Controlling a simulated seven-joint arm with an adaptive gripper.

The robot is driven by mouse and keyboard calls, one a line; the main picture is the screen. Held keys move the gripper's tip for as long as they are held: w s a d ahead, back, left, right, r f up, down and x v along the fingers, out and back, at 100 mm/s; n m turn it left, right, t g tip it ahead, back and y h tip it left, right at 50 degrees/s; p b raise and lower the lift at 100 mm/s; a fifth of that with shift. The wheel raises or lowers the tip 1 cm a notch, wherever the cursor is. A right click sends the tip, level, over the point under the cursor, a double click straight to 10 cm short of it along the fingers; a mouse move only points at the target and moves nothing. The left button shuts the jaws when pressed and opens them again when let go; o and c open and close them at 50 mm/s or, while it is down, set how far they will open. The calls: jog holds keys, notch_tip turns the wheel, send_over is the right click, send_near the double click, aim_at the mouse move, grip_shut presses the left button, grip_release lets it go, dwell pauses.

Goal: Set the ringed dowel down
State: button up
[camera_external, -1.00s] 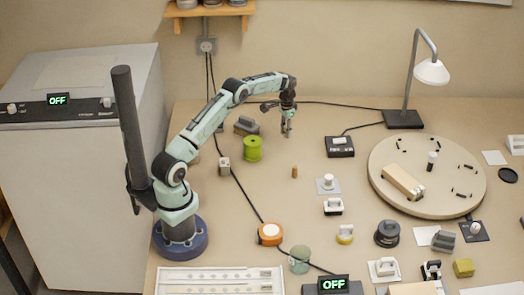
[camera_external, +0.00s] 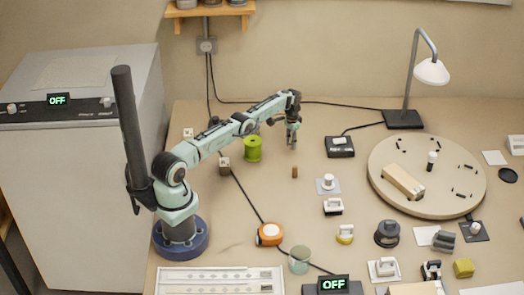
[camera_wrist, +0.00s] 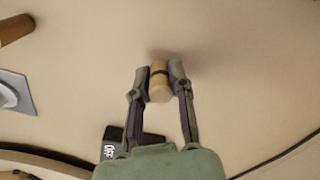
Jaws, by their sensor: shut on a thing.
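The ringed dowel (camera_wrist: 160,88) is a short pale wooden cylinder with a dark band. In the wrist view it sits between the two fingers of my gripper (camera_wrist: 160,73), which is shut on it. In the external view my gripper (camera_external: 292,143) points down over the bench, behind a brown dowel. The held dowel is too small to make out there. A soft shadow lies on the bench near it in the wrist view; I cannot tell whether it touches the bench.
The brown dowel (camera_external: 294,172) stands just in front of my gripper. A green spool (camera_external: 253,148) stands to the left, a black switch box (camera_external: 339,147) to the right. The round board (camera_external: 427,205) is farther right. Bare bench surrounds my gripper.

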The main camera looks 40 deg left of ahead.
jog(key=shift+f, duration=0.55)
jog(key=o, duration=0.7)
